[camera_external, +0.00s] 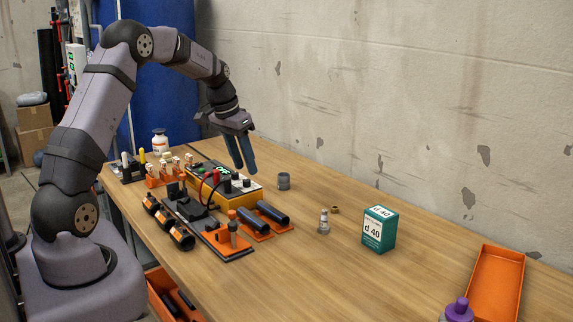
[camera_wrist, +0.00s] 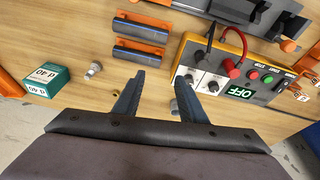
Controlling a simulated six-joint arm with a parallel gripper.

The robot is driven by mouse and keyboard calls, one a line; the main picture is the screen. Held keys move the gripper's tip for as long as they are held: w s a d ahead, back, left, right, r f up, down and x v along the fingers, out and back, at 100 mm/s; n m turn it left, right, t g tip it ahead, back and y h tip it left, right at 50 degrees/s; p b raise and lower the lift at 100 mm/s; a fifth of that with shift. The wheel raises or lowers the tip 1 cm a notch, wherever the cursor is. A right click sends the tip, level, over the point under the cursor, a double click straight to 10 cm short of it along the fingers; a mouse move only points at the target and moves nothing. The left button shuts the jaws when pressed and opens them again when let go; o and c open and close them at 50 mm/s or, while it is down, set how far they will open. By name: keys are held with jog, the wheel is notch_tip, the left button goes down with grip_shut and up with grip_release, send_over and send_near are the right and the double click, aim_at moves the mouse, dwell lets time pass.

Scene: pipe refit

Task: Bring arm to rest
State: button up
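Dark pipes on orange holders (camera_external: 272,213) lie in front of the control box. A green "d 40" box (camera_external: 379,229), a small metal fitting (camera_external: 324,222) and a brass ring (camera_external: 335,209) stand to the right. An orange tray (camera_external: 474,289) lies far right. A wall runs behind the table.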

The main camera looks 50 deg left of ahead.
jog(key=s+d+f+m+g+p, duration=0.1)
jog(key=s+d+f+g+p, duration=0.1)
jog(key=s+d, duration=2.1)
jog(key=s+g, duration=0.1)
jog(key=s, duration=0.2)
jog(key=shift+d+f, duration=0.2)
dwell(1.4)
